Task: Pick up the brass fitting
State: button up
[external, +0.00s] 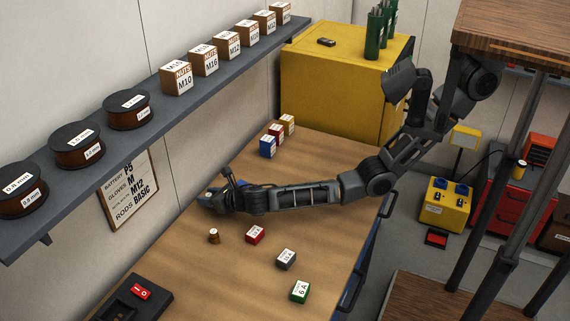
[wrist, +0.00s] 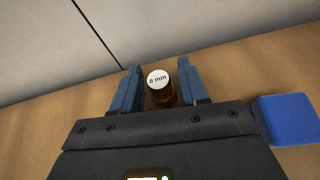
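A small brown-gold cylinder with a white round top marked "8 mm" (wrist: 161,93) stands between the two blue fingers of my gripper (wrist: 158,85) in the wrist view; it looks like a brass fitting. A narrow gap shows at its left side, and the right finger is very close to it. In the external view my gripper (external: 212,196) is low over the bench near the wall side, and its fingers mostly hide what is between them. Another small brown cylinder with a pale top (external: 213,237) stands on the bench in front of the gripper.
A blue box (wrist: 286,119) is to the right of my gripper. Red (external: 255,235), grey (external: 286,259) and green (external: 300,291) boxes stand on the bench (external: 190,270). A shelf (external: 155,98) runs along the wall above. A black switch box (external: 125,303) is at the front.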

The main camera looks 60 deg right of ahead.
jog(key=c, duration=0.8)
jog(key=shift+o, duration=0.2)
